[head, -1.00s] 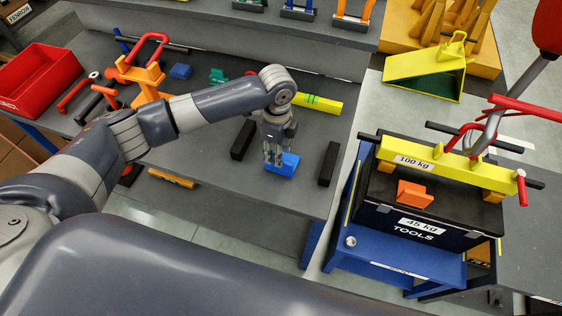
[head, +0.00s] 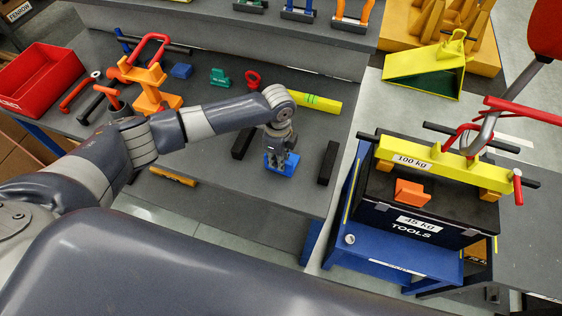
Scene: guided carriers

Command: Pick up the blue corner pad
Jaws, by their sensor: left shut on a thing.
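The blue corner pad (head: 289,168) is at the gripper's fingertips, over the grey bench top between two black bars. My left gripper (head: 279,158) points down from above and is shut on the pad. The fingers hide part of the pad, and I cannot tell whether it still touches the bench. My right gripper is not in view.
Black bars (head: 328,162) and (head: 242,139) flank the pad. A yellow level (head: 312,102) lies behind. An orange stand (head: 150,88), a small blue block (head: 181,71) and a red bin (head: 38,80) are left. A toolbox on a blue cart (head: 385,252) stands right.

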